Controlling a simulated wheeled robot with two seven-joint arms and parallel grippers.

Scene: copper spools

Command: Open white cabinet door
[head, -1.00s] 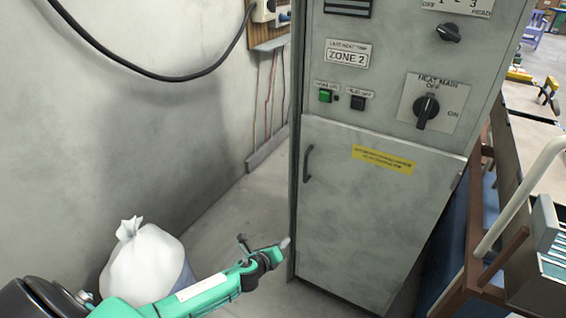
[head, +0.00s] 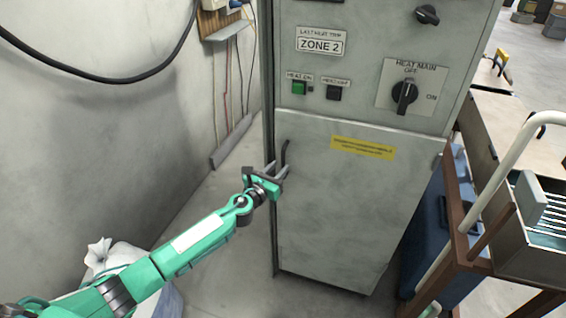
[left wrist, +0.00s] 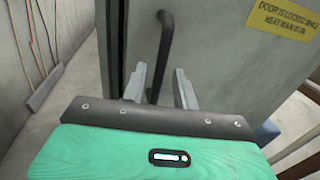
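The white-grey cabinet door (head: 340,215) is closed, below a control panel. Its dark curved handle (head: 285,154) is at the door's upper left edge. My left gripper (head: 279,169) is at the handle's lower part. In the left wrist view the gripper (left wrist: 160,85) has its two grey fingers apart, with the handle (left wrist: 165,45) running down toward the gap between them, nearer the left finger. I cannot tell whether a finger touches the handle. A yellow label (head: 363,147) is on the door; the left wrist view shows it reading that the door is locked while heat main is on. My right gripper is not in view.
The panel has a heat main knob (head: 404,96), a green button (head: 299,87) and a black button (head: 334,93). A white bag (head: 99,255) lies on the floor at left. A cart with a white rail (head: 497,190) stands close at right.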

